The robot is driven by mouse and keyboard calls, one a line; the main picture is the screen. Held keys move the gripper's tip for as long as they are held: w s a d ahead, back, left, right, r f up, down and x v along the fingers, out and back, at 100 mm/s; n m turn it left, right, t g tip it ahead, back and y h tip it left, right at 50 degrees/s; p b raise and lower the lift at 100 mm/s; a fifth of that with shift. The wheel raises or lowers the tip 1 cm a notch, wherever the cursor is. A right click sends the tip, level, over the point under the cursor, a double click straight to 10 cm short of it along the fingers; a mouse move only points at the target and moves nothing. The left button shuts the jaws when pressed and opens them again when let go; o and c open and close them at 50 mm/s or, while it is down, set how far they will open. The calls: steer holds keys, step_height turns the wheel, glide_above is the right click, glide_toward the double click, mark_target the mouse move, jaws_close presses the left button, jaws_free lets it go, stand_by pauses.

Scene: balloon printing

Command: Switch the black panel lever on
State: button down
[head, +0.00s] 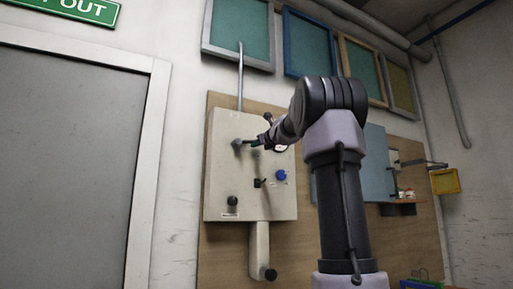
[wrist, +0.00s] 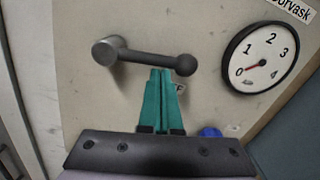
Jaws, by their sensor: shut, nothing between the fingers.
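A beige control panel (head: 222,175) is mounted on the wall, left of my arm in the head view. In the wrist view a dark grey lever (wrist: 150,57) lies nearly level, running from a round hub at left to a ball knob at right. Its hub (head: 237,144) shows in the head view; my gripper hides part of the lever there. My gripper (wrist: 160,71) has its teal fingers together and empty, tips just below the lever's rod near the knob. I cannot tell whether they touch it. In the head view my gripper (head: 256,142) is at the panel's upper part.
A round gauge (wrist: 261,59) is right of the lever, its red needle near 0. A blue knob (head: 281,175), a small black switch (head: 259,183) and a black knob (head: 232,201) sit lower on the panel. A handle (head: 269,274) is below. A grey door (head: 65,170) is left.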

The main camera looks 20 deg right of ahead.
steer(key=a+r+n, duration=0.5)
steer(key=r+n, duration=0.2)
steer(key=n, duration=0.9)
steer(key=shift+r+g+y, duration=0.3)
steer(key=shift+a+n, duration=0.1)
steer(key=shift+n, duration=0.2)
